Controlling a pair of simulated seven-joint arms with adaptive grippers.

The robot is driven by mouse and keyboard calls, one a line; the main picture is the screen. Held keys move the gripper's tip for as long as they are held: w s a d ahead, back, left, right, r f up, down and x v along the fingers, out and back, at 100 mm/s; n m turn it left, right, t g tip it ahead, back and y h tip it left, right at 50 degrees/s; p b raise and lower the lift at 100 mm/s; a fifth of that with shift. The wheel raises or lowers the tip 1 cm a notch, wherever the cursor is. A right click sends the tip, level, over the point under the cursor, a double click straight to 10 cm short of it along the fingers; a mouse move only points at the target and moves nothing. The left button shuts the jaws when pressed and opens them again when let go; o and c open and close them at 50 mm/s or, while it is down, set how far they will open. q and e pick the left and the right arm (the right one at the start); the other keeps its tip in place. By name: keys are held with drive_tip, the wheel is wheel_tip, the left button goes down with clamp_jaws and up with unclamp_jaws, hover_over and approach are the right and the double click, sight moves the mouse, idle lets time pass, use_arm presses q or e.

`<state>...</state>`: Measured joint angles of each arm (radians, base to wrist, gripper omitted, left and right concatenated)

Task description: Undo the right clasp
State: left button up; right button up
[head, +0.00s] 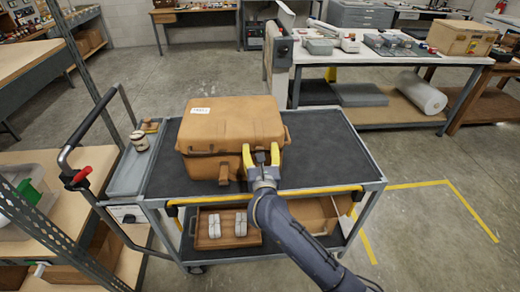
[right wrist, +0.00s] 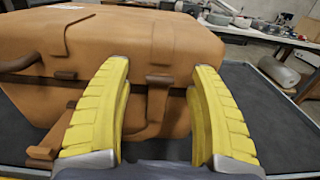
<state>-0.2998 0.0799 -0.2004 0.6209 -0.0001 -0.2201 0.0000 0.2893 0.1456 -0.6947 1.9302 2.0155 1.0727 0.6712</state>
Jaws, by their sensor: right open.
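An orange-brown case (head: 230,122) with a closed lid stands on the cart's dark top; it fills much of the right wrist view (right wrist: 140,45). My right gripper (head: 261,151) is at the case's front face, right of its middle, with its yellow fingers open. In the right wrist view the right clasp (right wrist: 157,98), a brown upright strip over the lid seam, lies between the spread fingers (right wrist: 161,72). I cannot tell whether the fingers touch it. The left clasp (head: 223,172) is on the front further left, and also shows in the right wrist view (right wrist: 42,152). My left gripper is out of view.
The cart top (head: 325,150) is clear right of the case. A small jar (head: 139,140) stands in the cart's left side tray. A wooden tray (head: 208,241) with grey items is on the lower shelf. A workbench (head: 395,57) stands behind.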

drive_tip(key=shift+w, duration=0.4)
clamp_jaws()
idle(0.4)
